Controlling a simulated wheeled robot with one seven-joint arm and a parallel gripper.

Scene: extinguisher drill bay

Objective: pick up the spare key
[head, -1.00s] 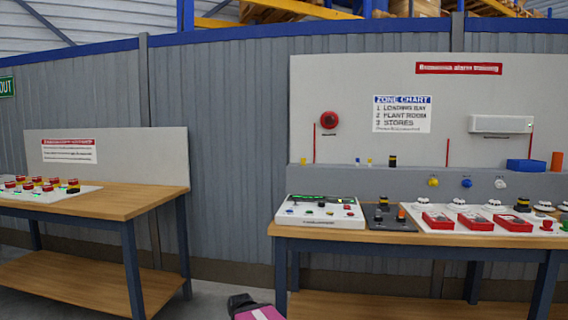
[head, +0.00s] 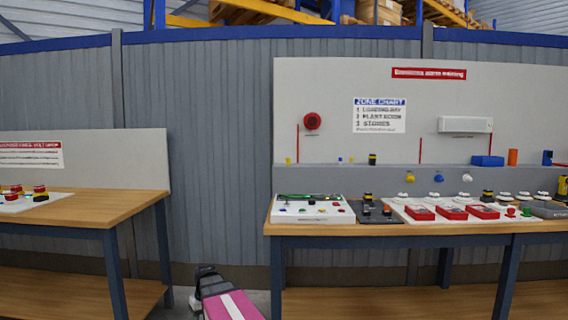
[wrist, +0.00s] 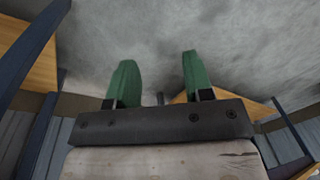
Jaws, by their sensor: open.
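I cannot make out the spare key in either view. My gripper (wrist: 160,78) shows in the wrist view with two green fingers apart, nothing between them, over bare grey floor. In the head view a pink and black part of my arm shows at the bottom, between the two benches. The right bench (head: 400,229) carries a white control panel (head: 312,210), a dark plate (head: 376,214) with small parts, and several red call-point boxes (head: 451,212). Details there are too small to tell a key.
A left bench (head: 95,200) holds red and yellow buttons on a white board. Behind the right bench stand a grey ledge and a backboard with a zone chart (head: 380,115), a red bell (head: 312,121) and a blue bin (head: 487,160). Floor is open between the benches.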

